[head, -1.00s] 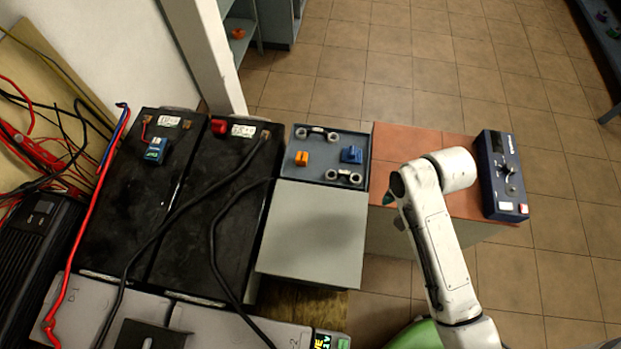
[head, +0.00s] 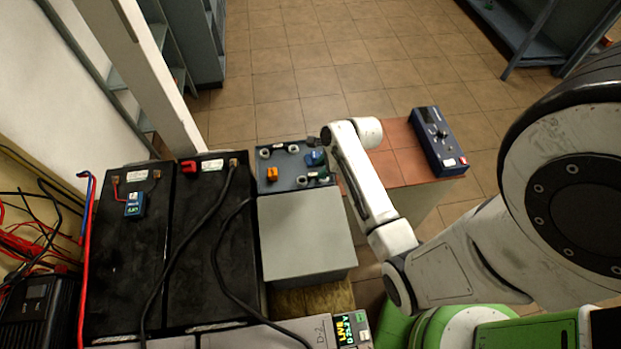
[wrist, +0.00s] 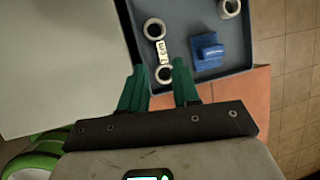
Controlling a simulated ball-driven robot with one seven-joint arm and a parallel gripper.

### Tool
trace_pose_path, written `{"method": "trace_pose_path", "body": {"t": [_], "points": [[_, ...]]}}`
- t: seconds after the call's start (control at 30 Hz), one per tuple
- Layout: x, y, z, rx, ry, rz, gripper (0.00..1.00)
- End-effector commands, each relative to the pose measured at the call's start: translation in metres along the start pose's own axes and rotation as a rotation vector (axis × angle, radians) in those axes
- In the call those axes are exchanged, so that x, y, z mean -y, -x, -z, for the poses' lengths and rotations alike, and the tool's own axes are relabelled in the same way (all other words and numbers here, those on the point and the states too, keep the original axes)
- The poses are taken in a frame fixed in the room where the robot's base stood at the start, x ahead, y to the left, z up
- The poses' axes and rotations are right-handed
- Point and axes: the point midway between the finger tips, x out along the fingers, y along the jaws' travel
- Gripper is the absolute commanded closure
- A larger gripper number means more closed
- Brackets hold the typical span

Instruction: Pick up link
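A tray (head: 287,184) with dark blue-grey walls holds two pale metal links with ring-shaped ends. The near link (wrist: 160,49) shows in the wrist view with its label up, lying flat in the tray just beyond my fingertips. The far link (head: 280,151) lies along the tray's far side; one ring (wrist: 229,8) of it shows at the wrist view's top edge. My gripper (wrist: 158,68) has two green fingers, apart and empty, with the near link's closest ring in line with the gap. In the head view my arm partly hides the tray's right side.
A grey box top (head: 305,230) lies before the tray. Black batteries (head: 130,260) with cables stand left. A blue meter (head: 437,140) lies on the red top (head: 400,150).

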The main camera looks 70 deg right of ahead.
Motion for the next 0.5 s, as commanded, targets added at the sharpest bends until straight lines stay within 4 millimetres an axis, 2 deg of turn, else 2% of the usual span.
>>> {"method": "trace_pose_path", "body": {"t": [0.27, 0.5], "points": [[0.0, -0.019, 0.001, -0.001, 0.002, -0.001, 0.69], [0.0, -0.05, 0.002, -0.002, 0.003, -0.001, 0.69]]}}
